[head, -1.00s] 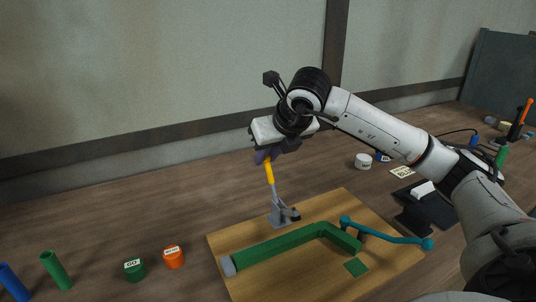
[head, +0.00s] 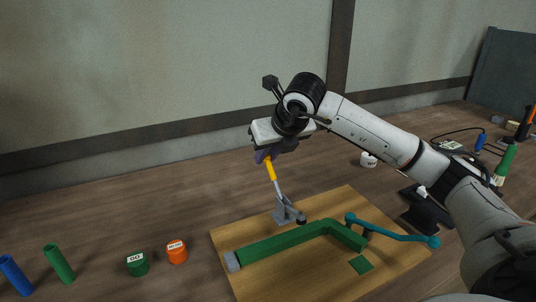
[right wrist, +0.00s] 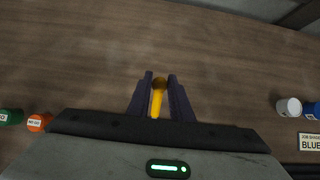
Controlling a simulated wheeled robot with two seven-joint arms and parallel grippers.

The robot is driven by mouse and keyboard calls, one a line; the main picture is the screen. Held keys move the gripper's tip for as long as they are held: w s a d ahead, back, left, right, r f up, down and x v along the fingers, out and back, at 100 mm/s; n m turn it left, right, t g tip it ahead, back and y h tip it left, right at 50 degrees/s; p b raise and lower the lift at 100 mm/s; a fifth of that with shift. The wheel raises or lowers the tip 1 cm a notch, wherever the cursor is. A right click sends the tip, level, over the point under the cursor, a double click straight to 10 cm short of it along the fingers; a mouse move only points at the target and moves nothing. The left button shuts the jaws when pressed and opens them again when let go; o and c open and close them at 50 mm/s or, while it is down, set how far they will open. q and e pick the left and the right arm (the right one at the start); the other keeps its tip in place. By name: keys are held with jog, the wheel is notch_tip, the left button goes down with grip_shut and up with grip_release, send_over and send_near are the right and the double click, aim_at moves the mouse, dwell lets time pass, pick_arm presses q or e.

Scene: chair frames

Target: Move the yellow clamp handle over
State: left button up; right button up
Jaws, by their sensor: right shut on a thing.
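The yellow clamp handle (head: 270,170) stands nearly upright, leaning slightly left, above its grey metal clamp (head: 284,211) on the wooden board (head: 281,285). My right gripper (head: 263,156) is at the top of the handle and shut on it. In the right wrist view the yellow handle (right wrist: 157,101) lies between the two dark fingers (right wrist: 160,95). A green angled tube frame (head: 290,238) lies on the board beside the clamp. My left gripper is not in view.
A teal bar (head: 392,233) lies at the board's right side. An orange cup (head: 176,252), a green cup (head: 137,264), a green tube (head: 59,264) and a blue tube (head: 15,275) stand left of the board.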

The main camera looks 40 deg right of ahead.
jog(key=shift+b+x, duration=0.5)
jog(key=shift+x, duration=0.8)
jog(key=shift+f, duration=0.15)
jog(key=shift+w+d+f+b, duration=0.1)
jog(key=shift+w+f+b, duration=0.1)
jog(key=shift+f+b, duration=0.35)
jog(key=shift+w+f+b, duration=0.2)
jog(key=shift+f+b, duration=0.15)
jog(key=shift+f, duration=0.3)
jog(key=o, duration=0.9)
jog(key=shift+c, duration=0.2)
